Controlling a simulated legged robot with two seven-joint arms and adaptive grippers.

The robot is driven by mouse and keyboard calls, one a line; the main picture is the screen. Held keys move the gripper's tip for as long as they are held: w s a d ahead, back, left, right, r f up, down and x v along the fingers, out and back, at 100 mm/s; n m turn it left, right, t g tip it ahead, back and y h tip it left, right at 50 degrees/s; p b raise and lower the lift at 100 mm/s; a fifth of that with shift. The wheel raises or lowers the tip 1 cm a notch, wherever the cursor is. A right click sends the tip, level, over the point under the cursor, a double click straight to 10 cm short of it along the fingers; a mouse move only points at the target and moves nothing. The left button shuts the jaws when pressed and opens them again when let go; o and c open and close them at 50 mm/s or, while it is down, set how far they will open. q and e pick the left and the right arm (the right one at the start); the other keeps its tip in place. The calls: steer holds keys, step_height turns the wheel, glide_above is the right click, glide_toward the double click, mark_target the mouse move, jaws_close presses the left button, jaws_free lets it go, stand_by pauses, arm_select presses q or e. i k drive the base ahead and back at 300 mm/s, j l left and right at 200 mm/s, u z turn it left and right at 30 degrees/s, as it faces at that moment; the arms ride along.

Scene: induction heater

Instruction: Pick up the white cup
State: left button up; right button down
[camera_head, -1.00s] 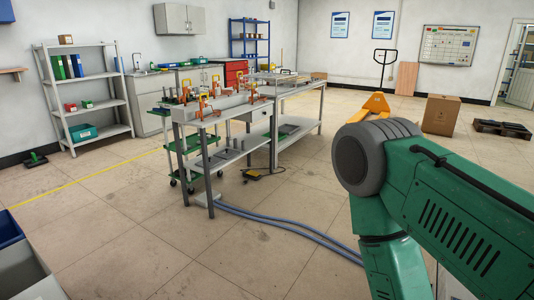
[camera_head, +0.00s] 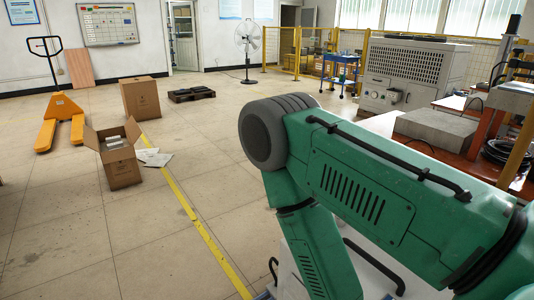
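No white cup can be made out in the head view. A large green robot arm with a grey round joint fills the lower right of the view and hides what lies behind it. Neither of my grippers shows in the view.
An open cardboard box (camera_head: 122,170) and a closed box (camera_head: 141,98) stand left on the floor near a yellow pallet truck (camera_head: 58,108). A grey machine (camera_head: 409,80) and brown worktable (camera_head: 430,133) are at right.

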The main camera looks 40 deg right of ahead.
mark_target(339, 222)
steer(key=i+z, duration=0.25)
steer(key=z, duration=0.2)
steer(key=i+j+z, duration=0.2)
steer(key=z, duration=0.2)
steer(key=i+j+z, duration=0.2)
steer(key=z, duration=0.25)
steer(key=i+j+z, duration=0.15)
steer(key=j+z, duration=0.25)
steer(key=i+j+z, duration=0.15)
steer(key=z, duration=0.3)
steer(key=i+j+z, duration=0.1)
steer(key=j+z, duration=0.2)
steer(key=i+j+z, duration=0.1)
steer(key=j+z, duration=0.15)
steer(key=j, duration=0.15)
steer(key=j+z, duration=0.3)
steer(key=i+j, duration=0.05)
